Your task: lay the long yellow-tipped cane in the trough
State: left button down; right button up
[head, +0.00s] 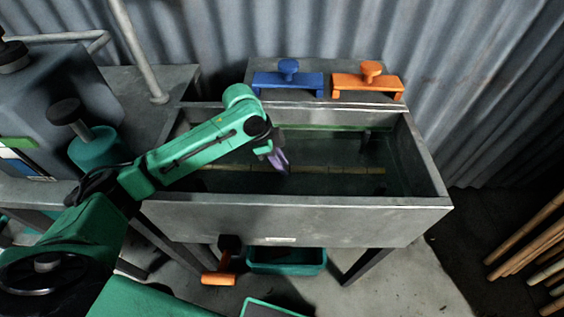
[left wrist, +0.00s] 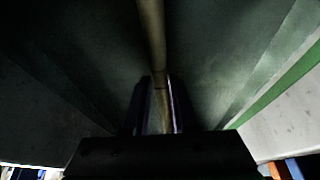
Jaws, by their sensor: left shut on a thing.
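The grey trough (head: 300,222) stands in the middle of the head view, with dark greenish water or floor inside. A long pale cane (head: 335,169) lies low inside it, roughly level and along its length. My left gripper (head: 280,168), with purple fingers, reaches down into the trough and is shut on the cane near its middle. In the left wrist view the cane (left wrist: 152,40) runs from the top edge down between the two fingers (left wrist: 157,108). A yellow tip cannot be made out clearly. My right gripper is not in view.
A blue clamp (head: 288,80) and an orange clamp (head: 368,82) sit behind the trough's far wall. A teal pot-like thing (head: 98,148) stands on the left. A green bin (head: 287,261) is under the trough. Several loose canes (head: 530,235) lean at the far right.

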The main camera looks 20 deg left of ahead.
pick_arm(q)
jog(key=shift+f, duration=0.35)
jog(key=c, duration=0.7)
grip_release()
jog(key=shift+r, duration=0.35)
jog(key=v, duration=1.2)
jog(key=shift+r, duration=0.3)
